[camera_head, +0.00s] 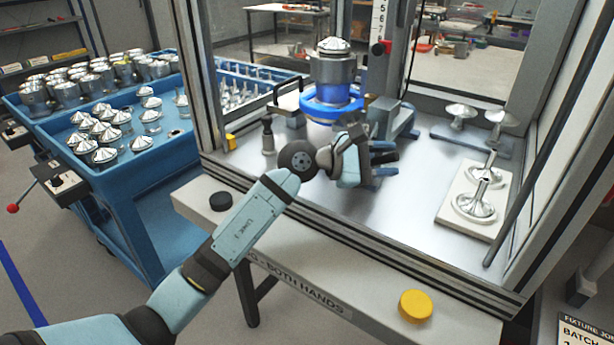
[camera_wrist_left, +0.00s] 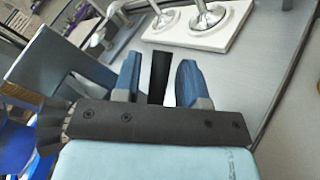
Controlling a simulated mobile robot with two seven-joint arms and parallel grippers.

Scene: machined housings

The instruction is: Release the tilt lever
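My left gripper (camera_head: 387,163) is in front of the fixture in the head view, its blue fingers pointing right. In the left wrist view the fingers (camera_wrist_left: 158,82) stand apart, with a dark upright bar (camera_wrist_left: 158,78) showing between them. Gaps show on both sides of the bar; I cannot tell whether it is the tilt lever. The fixture has a blue ring (camera_head: 331,108) around a metal housing (camera_head: 333,72). A grey bracket (camera_head: 393,116) sits at its right, partly behind my gripper. My right gripper is not in view.
A white plate (camera_head: 453,210) with shiny metal parts lies at the right of the bench. A black-topped post (camera_head: 267,134) stands left of my wrist. A yellow button (camera_head: 416,305) and a black button (camera_head: 220,201) sit on the front ledge. Blue carts of parts stand left.

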